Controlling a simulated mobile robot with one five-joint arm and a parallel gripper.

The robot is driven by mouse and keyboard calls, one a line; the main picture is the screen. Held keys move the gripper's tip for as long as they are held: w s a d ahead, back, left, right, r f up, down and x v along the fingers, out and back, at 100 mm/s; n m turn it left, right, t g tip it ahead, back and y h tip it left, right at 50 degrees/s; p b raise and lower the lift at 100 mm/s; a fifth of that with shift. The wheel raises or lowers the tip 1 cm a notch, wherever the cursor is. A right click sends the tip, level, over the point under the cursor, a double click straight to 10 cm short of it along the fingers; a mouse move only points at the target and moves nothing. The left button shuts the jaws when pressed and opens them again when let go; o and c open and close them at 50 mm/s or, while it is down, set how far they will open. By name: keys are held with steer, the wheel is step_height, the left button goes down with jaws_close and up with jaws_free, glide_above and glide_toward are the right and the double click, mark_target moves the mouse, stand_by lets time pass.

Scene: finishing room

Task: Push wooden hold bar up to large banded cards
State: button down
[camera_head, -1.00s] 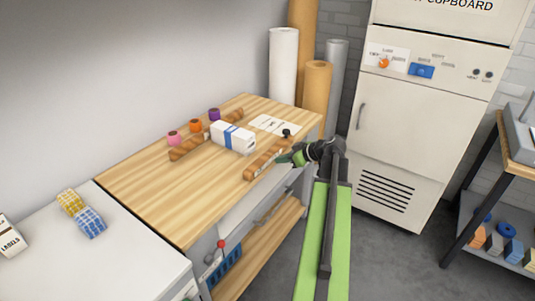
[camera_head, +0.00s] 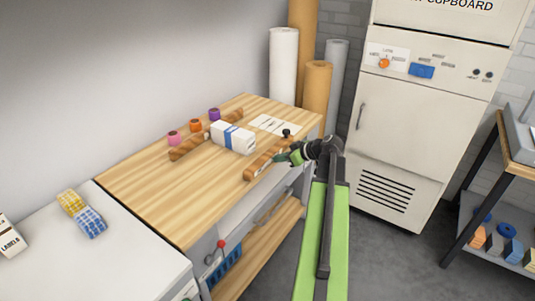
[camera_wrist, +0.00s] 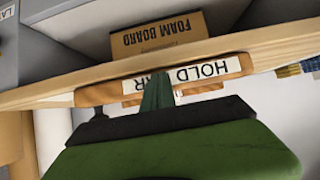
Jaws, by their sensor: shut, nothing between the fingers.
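The wooden hold bar (camera_head: 262,162) lies along the front edge of the wooden bench top. Its white "HOLD BAR" label shows upside down in the wrist view (camera_wrist: 215,70). The large banded cards (camera_head: 229,138), a white block with a blue band, lie behind the bar with a strip of bench between them. My gripper (camera_head: 290,157) is shut and empty at the front side of the bar. In the wrist view its green fingertips (camera_wrist: 157,95) cover the middle of the label; I cannot tell whether they touch it.
A second wooden bar (camera_head: 184,149) lies at the back, with pink, orange and purple rolls (camera_head: 195,125) behind it. A printed sheet (camera_head: 272,124) and a black knob (camera_head: 287,132) are at the bench's right end. A foam board box (camera_wrist: 158,35) sits below the bench edge.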

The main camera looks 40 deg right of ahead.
mark_target(266, 151)
steer(key=shift+w+a, duration=0.2)
steer(key=shift+w, duration=0.6)
steer(key=shift+w+a, duration=0.2)
steer(key=shift+w, duration=0.55)
steer(key=shift+w+a, duration=0.25)
steer(key=shift+w, duration=0.75)
steer(key=shift+w+a, duration=0.25)
steer(key=shift+w, duration=0.9)
steer(key=shift+w+a, duration=0.2)
steer(key=shift+w, duration=0.45)
steer(key=shift+p+v, duration=1.55)
steer(key=shift+v, duration=1.45)
steer(key=shift+s+f, duration=0.1)
steer(key=shift+f, duration=0.1)
